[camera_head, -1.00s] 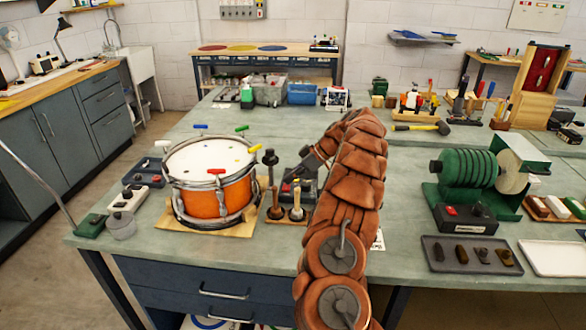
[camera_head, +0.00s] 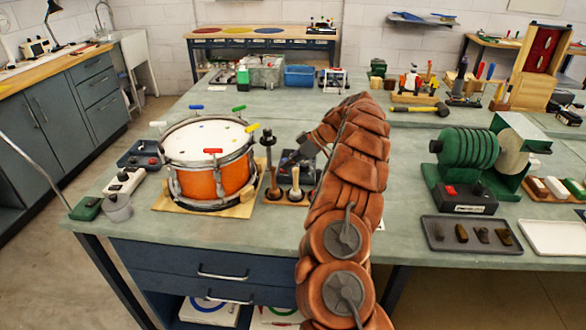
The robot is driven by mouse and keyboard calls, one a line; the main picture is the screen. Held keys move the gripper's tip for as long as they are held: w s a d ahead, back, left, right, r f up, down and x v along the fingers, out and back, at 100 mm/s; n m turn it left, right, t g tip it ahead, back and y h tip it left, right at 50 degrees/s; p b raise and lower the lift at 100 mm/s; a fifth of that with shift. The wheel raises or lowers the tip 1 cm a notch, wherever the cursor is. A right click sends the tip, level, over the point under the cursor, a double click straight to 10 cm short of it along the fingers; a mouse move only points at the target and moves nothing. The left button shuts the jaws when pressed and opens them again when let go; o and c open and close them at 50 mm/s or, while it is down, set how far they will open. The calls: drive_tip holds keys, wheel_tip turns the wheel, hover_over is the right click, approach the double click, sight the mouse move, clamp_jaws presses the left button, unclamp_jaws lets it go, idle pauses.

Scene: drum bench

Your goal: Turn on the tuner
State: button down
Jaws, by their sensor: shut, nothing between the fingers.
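A dark box (camera_head: 289,158), which looks like the tuner, stands on the bench to the right of the orange drum (camera_head: 208,178). A small red spot shows on it, but I cannot read its face or tell whether it is on. My gripper (camera_head: 307,147) is at the box's upper right, shut and empty. My arm covers the bench to the right of the box. Whether the fingertips touch the box cannot be told from this view.
A wooden stand with pale-topped tools (camera_head: 290,200) sits just in front of the box. The drum rests on a wooden board (camera_head: 168,203). A green machine (camera_head: 468,153) with a red-buttoned control box (camera_head: 462,199) stands at right. Bare bench lies behind the drum.

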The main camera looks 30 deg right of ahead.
drive_tip(key=shift+f, duration=0.1)
drive_tip(key=shift+d, duration=0.1)
drive_tip(key=shift+w+d, duration=0.35)
drive_tip(key=shift+w, duration=0.15)
drive_tip(key=shift+w+r, duration=0.1)
drive_tip(key=shift+r, duration=0.15)
